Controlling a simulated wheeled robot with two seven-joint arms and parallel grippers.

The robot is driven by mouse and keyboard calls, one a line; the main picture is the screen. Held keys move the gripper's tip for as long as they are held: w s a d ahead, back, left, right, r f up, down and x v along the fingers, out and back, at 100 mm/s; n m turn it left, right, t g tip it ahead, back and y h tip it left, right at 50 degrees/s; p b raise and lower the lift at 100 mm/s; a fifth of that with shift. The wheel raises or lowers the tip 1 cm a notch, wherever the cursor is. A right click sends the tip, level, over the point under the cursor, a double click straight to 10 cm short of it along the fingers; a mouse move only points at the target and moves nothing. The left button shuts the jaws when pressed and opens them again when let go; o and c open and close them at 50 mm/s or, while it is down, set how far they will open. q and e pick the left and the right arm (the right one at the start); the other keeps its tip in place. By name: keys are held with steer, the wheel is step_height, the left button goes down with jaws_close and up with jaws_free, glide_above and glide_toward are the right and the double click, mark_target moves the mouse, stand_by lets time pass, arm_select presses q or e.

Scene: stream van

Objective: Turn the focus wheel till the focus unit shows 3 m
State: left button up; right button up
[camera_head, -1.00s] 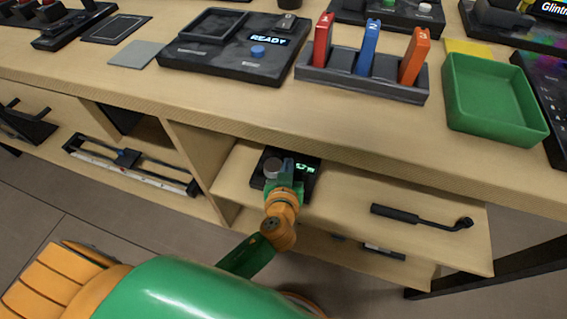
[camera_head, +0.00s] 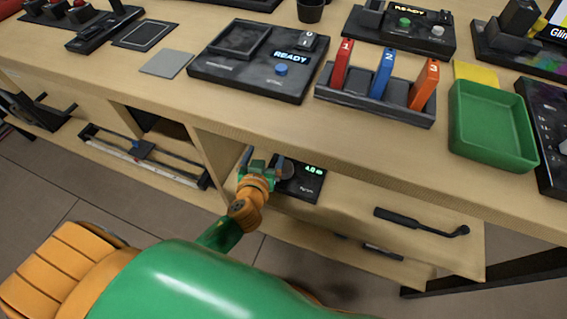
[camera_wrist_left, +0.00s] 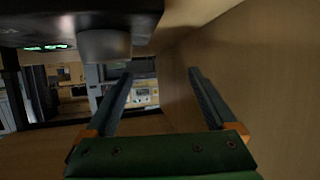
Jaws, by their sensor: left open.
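The focus unit (camera_head: 298,190) is a black box in the left part of the open drawer. Its green display (camera_head: 313,169) appears to read 4.0 m. The focus wheel (camera_head: 287,170) is a grey round knob on its left side, partly hidden by my gripper. My left gripper (camera_head: 262,161) is open and empty, just left of the wheel. In the left wrist view the wheel (camera_wrist_left: 104,46) hangs from the dark unit (camera_wrist_left: 50,18), above and left of the open fingertips (camera_wrist_left: 161,72), not between them. My right gripper is not in view.
The table edge overhangs the drawer's back. A wooden panel (camera_head: 215,160) stands close left of my gripper. A slider rail (camera_head: 150,157) lies in the left compartment.

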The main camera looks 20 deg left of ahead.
arm_select(q)
steer(key=shift+w+d, duration=0.1)
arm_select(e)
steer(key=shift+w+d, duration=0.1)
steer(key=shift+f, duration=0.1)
arm_select(q)
steer(key=v, duration=0.3)
steer(key=shift+d, duration=0.1)
steer(key=v, duration=0.4)
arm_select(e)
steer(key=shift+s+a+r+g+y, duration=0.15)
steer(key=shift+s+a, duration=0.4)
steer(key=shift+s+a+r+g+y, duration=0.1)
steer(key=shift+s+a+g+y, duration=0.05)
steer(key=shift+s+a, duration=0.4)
arm_select(q)
steer(key=shift+o, duration=0.2)
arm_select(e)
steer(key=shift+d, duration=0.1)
